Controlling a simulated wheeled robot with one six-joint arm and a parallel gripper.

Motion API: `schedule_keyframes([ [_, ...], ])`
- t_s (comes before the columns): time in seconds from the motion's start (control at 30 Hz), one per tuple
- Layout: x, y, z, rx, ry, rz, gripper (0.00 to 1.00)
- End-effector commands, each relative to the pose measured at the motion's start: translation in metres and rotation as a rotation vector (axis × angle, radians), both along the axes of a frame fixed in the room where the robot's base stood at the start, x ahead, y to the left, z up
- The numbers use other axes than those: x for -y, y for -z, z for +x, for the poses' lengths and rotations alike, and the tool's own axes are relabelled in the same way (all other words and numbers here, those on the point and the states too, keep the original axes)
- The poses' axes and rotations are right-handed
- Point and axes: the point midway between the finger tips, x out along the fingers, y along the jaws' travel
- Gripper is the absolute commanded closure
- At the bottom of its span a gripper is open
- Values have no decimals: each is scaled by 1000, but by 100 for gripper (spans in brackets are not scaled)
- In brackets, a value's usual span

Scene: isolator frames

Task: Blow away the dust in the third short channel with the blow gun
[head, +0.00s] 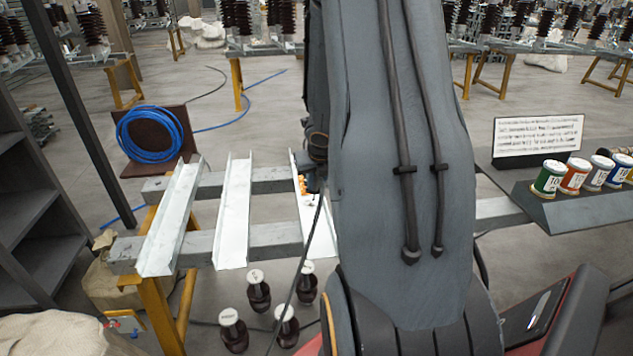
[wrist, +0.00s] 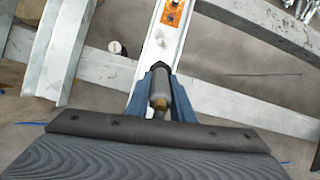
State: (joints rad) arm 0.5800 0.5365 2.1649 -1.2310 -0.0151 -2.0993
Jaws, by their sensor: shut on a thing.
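Three short metal channels lie across two grey beams in the head view: the left one (head: 172,215), the middle one (head: 234,210), and the third (head: 318,232), which my arm partly covers. My gripper (wrist: 161,88) is shut on the blow gun (wrist: 160,98), a dark-tipped grey body between the blue fingers in the wrist view. The tip is over the third channel, which also shows in the wrist view (wrist: 163,50). An orange patch (wrist: 174,13) with small marks lies in this channel beyond the tip. I cannot tell which marks are dust.
Yellow legs (head: 166,318) carry the beams. A blue hose coil (head: 150,134) sits on a brown board at left. Several dark, pale-topped bottles (head: 258,290) stand below the channels. Labelled spools (head: 574,176) and a sign (head: 537,136) are at right. Dark shelving (head: 30,215) stands at left.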

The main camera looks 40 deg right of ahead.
Motion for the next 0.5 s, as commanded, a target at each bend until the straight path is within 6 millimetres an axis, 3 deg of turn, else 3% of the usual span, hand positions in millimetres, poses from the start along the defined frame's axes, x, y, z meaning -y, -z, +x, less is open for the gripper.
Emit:
schedule_keyframes([
  [0.5, 9, 37, 15, -1, 5, 0, 100],
])
